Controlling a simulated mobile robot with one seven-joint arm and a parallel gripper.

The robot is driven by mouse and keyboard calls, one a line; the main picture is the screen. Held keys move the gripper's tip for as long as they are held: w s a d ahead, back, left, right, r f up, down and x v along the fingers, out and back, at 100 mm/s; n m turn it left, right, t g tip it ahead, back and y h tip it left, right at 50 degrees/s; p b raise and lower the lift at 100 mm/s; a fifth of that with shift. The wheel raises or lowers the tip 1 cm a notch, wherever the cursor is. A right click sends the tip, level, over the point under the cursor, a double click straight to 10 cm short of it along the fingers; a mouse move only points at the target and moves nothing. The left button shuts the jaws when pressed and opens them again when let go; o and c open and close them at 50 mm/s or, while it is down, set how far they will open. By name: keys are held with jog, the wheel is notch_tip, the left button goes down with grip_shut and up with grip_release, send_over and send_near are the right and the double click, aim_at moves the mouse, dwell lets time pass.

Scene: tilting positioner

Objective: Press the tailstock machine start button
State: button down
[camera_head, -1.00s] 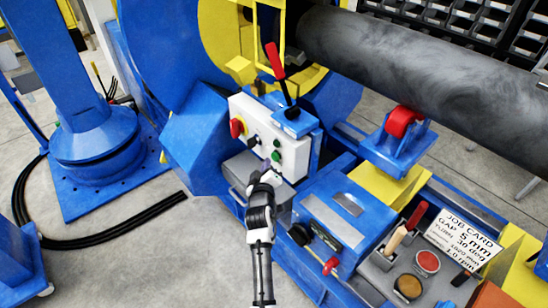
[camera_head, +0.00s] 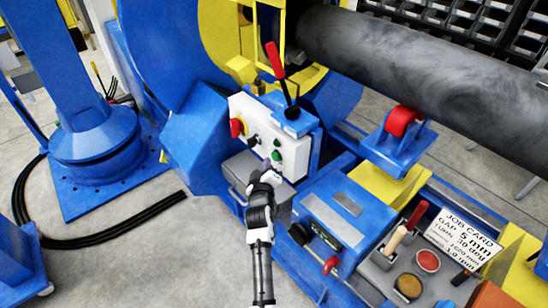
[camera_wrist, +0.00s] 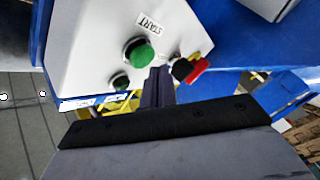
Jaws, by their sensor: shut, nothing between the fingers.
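The white control box (camera_head: 293,150) on the blue machine carries the buttons. In the wrist view a bright green button (camera_wrist: 139,52) sits below a START label (camera_wrist: 149,23). In the head view two green buttons show just above my gripper (camera_head: 270,168). In the wrist view my gripper (camera_wrist: 160,72) is shut and empty, its fingertips just right of and below the START button. I cannot tell whether they touch the panel.
A black knob (camera_head: 253,141) and a red switch on yellow (camera_head: 237,127) are on the same panel. A red-handled lever (camera_head: 275,60) rises above the box. A grey box (camera_head: 240,172) lies below the panel, and a blue unit (camera_head: 345,210) stands to the right.

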dwell(0.7)
jog(key=shift+w+d+p, duration=0.25)
jog(key=shift+d+p, duration=0.05)
jog(key=shift+d, duration=0.1)
jog(key=shift+w+d+p, duration=0.3)
jog(key=shift+d+p, duration=0.05)
jog(key=shift+p, duration=0.1)
dwell(0.5)
dwell(0.4)
jog(key=shift+s+a+b, duration=0.55)
jog(key=shift+a+b, duration=0.15)
jog(key=shift+a, duration=0.05)
